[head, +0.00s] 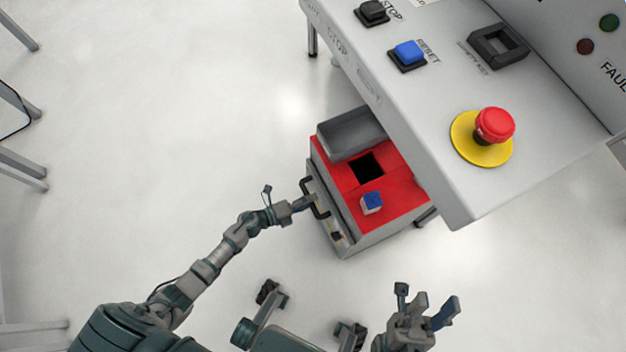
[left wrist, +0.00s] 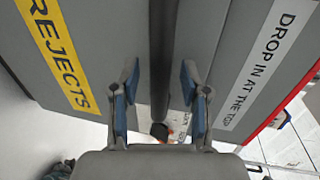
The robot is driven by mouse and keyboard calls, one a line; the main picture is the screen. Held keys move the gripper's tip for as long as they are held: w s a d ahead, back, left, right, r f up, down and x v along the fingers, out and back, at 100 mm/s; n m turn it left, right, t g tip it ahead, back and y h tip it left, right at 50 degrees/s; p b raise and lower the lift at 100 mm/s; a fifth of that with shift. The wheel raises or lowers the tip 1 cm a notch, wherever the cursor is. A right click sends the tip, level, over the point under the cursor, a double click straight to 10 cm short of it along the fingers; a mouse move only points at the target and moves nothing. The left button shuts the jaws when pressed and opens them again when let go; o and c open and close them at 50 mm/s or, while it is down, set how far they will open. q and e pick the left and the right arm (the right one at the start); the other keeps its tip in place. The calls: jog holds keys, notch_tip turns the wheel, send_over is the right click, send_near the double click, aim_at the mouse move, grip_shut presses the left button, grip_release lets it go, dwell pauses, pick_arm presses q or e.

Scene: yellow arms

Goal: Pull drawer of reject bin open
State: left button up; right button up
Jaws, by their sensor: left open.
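The reject bin (head: 395,205) is a grey box with a red top and a dark square opening, standing on the floor. Its grey drawer front faces my left arm and bears a dark bar handle (head: 318,208). The drawer looks shut. My left gripper (head: 306,203) is at the handle. In the left wrist view, my left gripper (left wrist: 161,95) is open, with one finger on each side of the dark handle (left wrist: 163,50) and gaps to it. A yellow "REJECTS" label (left wrist: 60,55) shows on the drawer front. My right gripper (head: 436,308) is open and empty, away from the bin.
A grey control table (head: 440,80) with a red stop button (head: 494,125) overhangs the bin's far side. The floor left of the bin is clear.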

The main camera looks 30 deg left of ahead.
pick_arm(q)
jog(key=shift+w+d+f, duration=0.1)
jog(key=shift+w+d, duration=0.05)
jog(key=shift+w, duration=0.2)
jog(key=shift+a, duration=0.45)
jog(key=shift+c, duration=0.5)
jog(key=shift+d, duration=0.15)
grip_shut()
jog(key=shift+s+d, duration=0.1)
jog(key=shift+d, duration=0.2)
jog(key=f+v, duration=0.2)
jog(key=v, duration=0.9)
jog(key=s+f+p+v, duration=0.1)
jog(key=f+v, duration=0.1)
jog(key=v, duration=0.9)
jog(key=shift+a+f, duration=0.2)
jog(key=shift+f, duration=0.45)
jog(key=shift+o, duration=0.5)
grip_release()
jog(key=shift+w+r, duration=0.1)
jog(key=shift+r, duration=0.1)
